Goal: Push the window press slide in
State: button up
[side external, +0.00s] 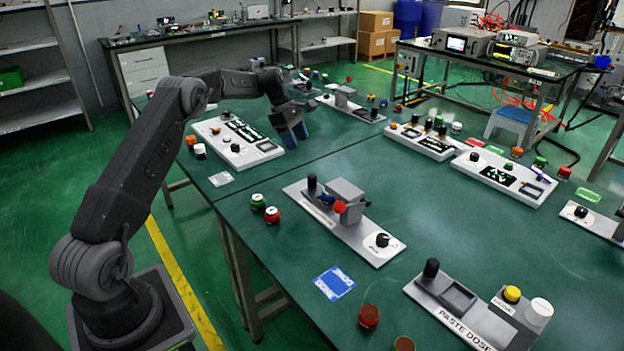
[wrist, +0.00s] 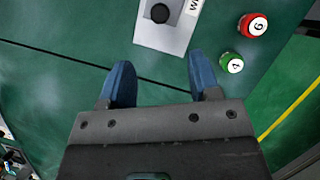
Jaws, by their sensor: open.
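The window press is most likely the grey panel (side external: 362,238) near the table's middle. It has an upright black knob (side external: 312,183) at its left end, a grey block (side external: 345,190) with red and blue parts, and a dial (side external: 382,240). Its printed label is too small to read. In the wrist view only the knob end of the panel (wrist: 152,38) shows, with a black knob (wrist: 161,13) and a label starting with W. My gripper (side external: 293,130) is open and empty behind the panel, apart from it. In the wrist view its blue fingers (wrist: 161,78) are spread below the panel.
A green can (side external: 258,202) and a red can (side external: 272,215) stand left of the panel. A white panel (side external: 236,140) lies near my gripper. A paste panel (side external: 465,310) and blue card (side external: 334,283) are in front. Bare table lies between my gripper and the panel.

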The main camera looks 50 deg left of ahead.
aim_at(311, 175)
jog(key=x, duration=1.3)
jog(key=shift+d+f, duration=0.1)
jog(key=shift+f, duration=0.3)
jog(key=shift+c, duration=0.5)
grip_shut()
jog(key=shift+d, duration=0.1)
